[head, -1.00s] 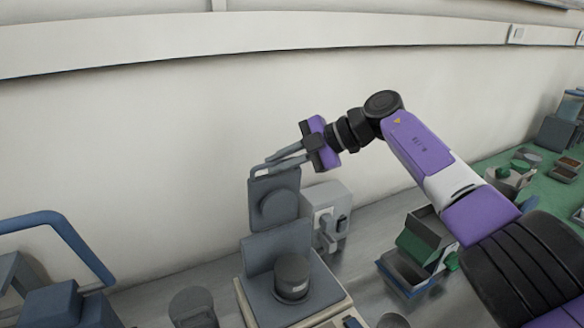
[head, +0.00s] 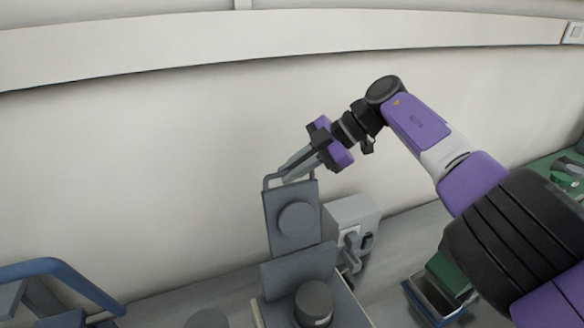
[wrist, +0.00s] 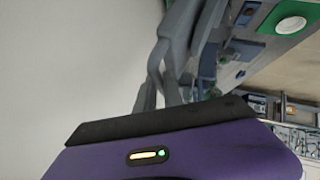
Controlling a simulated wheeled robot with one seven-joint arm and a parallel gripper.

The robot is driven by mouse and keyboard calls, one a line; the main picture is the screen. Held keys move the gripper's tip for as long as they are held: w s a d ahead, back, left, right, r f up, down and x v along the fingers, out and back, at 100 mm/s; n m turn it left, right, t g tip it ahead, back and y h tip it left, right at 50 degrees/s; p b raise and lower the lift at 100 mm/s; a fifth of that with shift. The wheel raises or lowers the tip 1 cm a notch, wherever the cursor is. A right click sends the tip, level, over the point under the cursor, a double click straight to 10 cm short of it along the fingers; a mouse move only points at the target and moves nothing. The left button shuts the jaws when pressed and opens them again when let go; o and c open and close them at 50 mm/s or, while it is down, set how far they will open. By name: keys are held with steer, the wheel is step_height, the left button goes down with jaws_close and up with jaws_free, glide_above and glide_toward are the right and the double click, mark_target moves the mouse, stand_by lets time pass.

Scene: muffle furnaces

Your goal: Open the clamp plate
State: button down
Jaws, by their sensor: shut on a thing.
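The clamp plate (head: 280,222) is a flat grey plate with a round disc on its face. In the head view it stands nearly upright, raised behind the grey base of its machine (head: 283,275). A thin bar handle (head: 267,183) loops up from its top edge. My gripper (head: 287,177) comes from the upper right and is shut on this handle. In the wrist view my gripper's grey fingers (wrist: 160,92) meet a grey bar at the top centre. The exact contact is partly hidden by the fingers.
A dark cylinder (head: 314,302) stands on the machine in front of the plate. A light grey box (head: 352,222) stands close on the right. A blue tubular handle (head: 60,268) is at lower left, and a green and grey bin (head: 440,300) at lower right. The wall is close behind.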

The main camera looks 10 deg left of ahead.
steer(key=shift+s+f, duration=0.2)
steer(key=shift+f, duration=0.15)
steer(key=c, duration=1.5)
jaws_free()
steer(key=v, duration=0.6)
steer(key=shift+w+r, duration=0.15)
steer(key=shift+r, duration=0.3)
steer(key=shift+v, duration=0.9)
